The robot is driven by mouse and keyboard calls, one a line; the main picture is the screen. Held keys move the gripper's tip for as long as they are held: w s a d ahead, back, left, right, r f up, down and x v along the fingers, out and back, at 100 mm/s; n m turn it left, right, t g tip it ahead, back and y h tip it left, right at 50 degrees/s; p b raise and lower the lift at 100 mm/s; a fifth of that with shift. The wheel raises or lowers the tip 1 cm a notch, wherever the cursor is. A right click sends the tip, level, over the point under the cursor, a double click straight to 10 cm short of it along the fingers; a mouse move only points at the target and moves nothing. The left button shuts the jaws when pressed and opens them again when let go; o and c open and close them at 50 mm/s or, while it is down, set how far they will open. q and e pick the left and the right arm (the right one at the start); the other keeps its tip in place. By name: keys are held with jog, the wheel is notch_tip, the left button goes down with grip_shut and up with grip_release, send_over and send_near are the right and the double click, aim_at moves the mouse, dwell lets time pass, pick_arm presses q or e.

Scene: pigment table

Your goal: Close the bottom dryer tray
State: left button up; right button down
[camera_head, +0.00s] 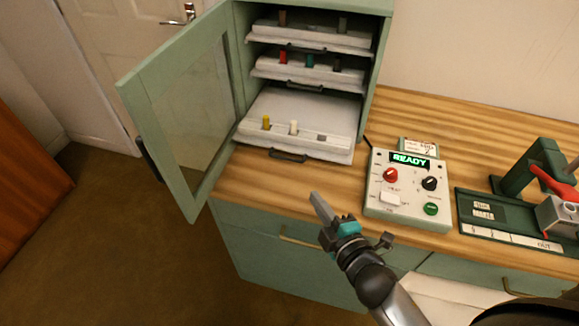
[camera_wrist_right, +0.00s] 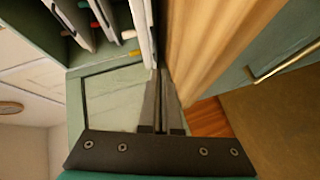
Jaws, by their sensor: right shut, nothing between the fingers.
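The green dryer cabinet (camera_head: 240,50) stands on the wooden counter with its glazed door (camera_head: 190,105) swung open to the left. The bottom dryer tray (camera_head: 335,148) is white with a dark handle (camera_head: 288,156) and sticks out of the cabinet farther than the two trays above. A yellow stick and a white stick stand on its front strip. My right gripper (camera_head: 318,203) is shut and empty, in front of the counter and below the tray, apart from it in the head view. In the right wrist view its fingers (camera_wrist_right: 161,100) point toward the tray's edge (camera_wrist_right: 143,35). My left gripper is not in view.
The middle tray (camera_head: 310,72) and top tray (camera_head: 310,38) sit above, holding several coloured sticks. A control box (camera_head: 407,190) reading READY stands right of the cabinet. A green press with a red handle (camera_head: 553,183) is farther right. The open door bounds the left side.

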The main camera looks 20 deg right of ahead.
jog(key=a+n+y, duration=0.2)
jog(key=n, duration=0.1)
send_near(282, 158)
jog(key=shift+t, duration=0.3)
jog(key=w+a, duration=0.2)
jog(key=a, duration=0.1)
jog(key=shift+w+a+f, duration=0.15)
jog(key=shift+a+f, duration=0.05)
jog(key=shift+f, duration=0.15)
jog(key=w+d, duration=0.1)
jog(key=w, duration=0.1)
jog(key=shift+w+d+f+b, duration=0.3)
jog(key=shift+d+f+b, duration=0.05)
jog(key=shift+w+d, duration=0.25)
jog(key=shift+w, duration=0.1)
